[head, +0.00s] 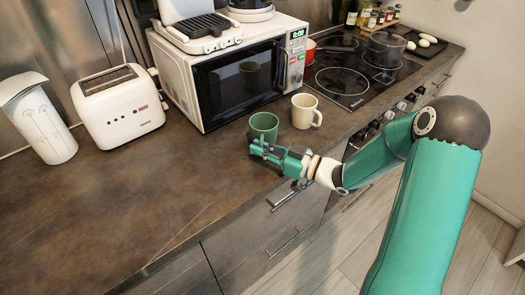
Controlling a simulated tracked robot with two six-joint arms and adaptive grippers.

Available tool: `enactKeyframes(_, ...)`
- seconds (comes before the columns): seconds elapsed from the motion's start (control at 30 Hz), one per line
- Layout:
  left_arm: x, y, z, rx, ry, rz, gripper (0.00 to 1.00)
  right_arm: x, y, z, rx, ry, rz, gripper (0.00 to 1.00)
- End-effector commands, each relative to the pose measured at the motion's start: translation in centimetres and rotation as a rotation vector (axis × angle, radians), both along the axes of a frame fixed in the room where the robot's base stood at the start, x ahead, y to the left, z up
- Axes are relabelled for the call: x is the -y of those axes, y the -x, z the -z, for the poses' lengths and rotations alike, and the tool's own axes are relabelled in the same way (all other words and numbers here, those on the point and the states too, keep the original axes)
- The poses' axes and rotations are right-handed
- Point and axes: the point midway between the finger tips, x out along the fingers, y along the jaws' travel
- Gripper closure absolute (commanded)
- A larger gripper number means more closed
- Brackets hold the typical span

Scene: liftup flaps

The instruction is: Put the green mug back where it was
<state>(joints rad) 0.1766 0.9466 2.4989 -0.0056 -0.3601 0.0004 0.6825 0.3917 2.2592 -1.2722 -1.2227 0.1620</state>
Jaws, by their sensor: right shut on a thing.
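A green mug (264,124) stands upright, or nearly so, at the counter's front right, in front of the microwave. My right gripper (262,146) reaches in from the right and is shut on the mug's near side. The gripper covers the lower front of the mug, so I cannot tell whether its base touches the counter. A cream mug (306,111) stands just right of the green mug with a small gap. My left gripper is not in view.
A white microwave (239,82) with a grill (199,29) on top stands behind the mugs. A toaster (118,105) and a white container (40,125) stand at left. A hob (352,76) with a pot (385,49) is at right. The counter (130,200) at front left is clear.

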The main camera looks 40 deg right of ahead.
Motion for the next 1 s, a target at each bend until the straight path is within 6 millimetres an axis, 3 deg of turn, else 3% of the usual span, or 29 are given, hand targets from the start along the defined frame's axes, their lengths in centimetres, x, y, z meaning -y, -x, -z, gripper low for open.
enactKeyframes(0.1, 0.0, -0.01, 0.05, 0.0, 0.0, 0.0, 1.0, 0.05, 0.0, 1.01, 0.003, -0.001, 0.001, 1.0)
enactKeyframes(0.4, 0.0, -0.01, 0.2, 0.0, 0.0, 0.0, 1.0, 0.01, -0.02, 1.18, 0.004, 0.001, 0.0, 1.0)
enactKeyframes(0.43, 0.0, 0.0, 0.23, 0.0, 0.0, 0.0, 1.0, 0.0, -0.01, 1.27, 0.001, 0.0, 0.0, 0.89)
enactKeyframes(0.57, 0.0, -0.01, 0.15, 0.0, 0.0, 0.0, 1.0, -0.01, 0.0, 1.19, 0.001, 0.0, 0.0, 0.68)
enactKeyframes(1.0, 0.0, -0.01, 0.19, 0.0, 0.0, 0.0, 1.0, 0.39, 0.52, 1.14, 0.001, 0.002, 0.003, 0.66)
